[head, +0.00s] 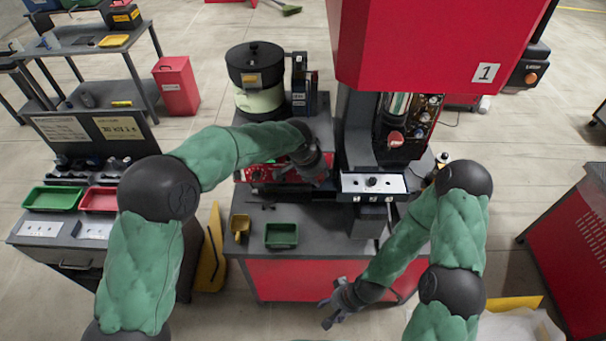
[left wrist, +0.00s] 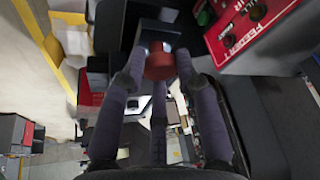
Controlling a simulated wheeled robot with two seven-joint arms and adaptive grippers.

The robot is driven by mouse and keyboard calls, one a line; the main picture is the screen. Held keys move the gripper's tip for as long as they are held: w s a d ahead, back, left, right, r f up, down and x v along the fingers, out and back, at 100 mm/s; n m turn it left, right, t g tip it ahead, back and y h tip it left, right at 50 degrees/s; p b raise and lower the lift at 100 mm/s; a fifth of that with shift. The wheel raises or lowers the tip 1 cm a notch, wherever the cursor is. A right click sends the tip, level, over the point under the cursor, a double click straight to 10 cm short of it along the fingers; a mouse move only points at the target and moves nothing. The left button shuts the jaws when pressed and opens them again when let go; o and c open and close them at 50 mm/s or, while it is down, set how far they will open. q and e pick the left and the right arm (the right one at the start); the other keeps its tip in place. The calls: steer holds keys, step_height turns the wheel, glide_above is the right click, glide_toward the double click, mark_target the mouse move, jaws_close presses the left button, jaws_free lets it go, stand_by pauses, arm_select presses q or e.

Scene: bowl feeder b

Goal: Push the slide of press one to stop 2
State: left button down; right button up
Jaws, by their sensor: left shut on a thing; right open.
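Press one (head: 430,45), with a red hood marked 1, stands at the back right of the bench in the head view. A white plate (head: 353,183) with a dark knob on it sits at its front, with small marks below it. My left gripper (head: 320,177) is just left of this plate. In the left wrist view, my left gripper (left wrist: 158,72) is shut on a red knob (left wrist: 159,62). The slide's travel and stop cannot be made out. My right gripper (head: 333,306) is open and empty, low in front of the bench.
A red control box (head: 257,174) lies left of my left gripper; it shows in the left wrist view (left wrist: 250,28). A bowl feeder (head: 256,80) stands behind. A green tray (head: 281,235) and yellow scoop (head: 240,226) are on the bench front.

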arm_select(q)
steer(key=shift+w+d+r, duration=0.25)
steer(key=shift+d+r, duration=0.1)
steer(key=shift+d, duration=0.05)
steer(key=shift+r, duration=0.1)
steer(key=c, duration=1)
jaws_free()
steer(key=shift+o, duration=0.5)
steer(key=shift+f, duration=0.25)
steer(key=shift+s, duration=0.1)
steer(key=v, duration=1.2)
steer(key=shift+a, duration=0.1)
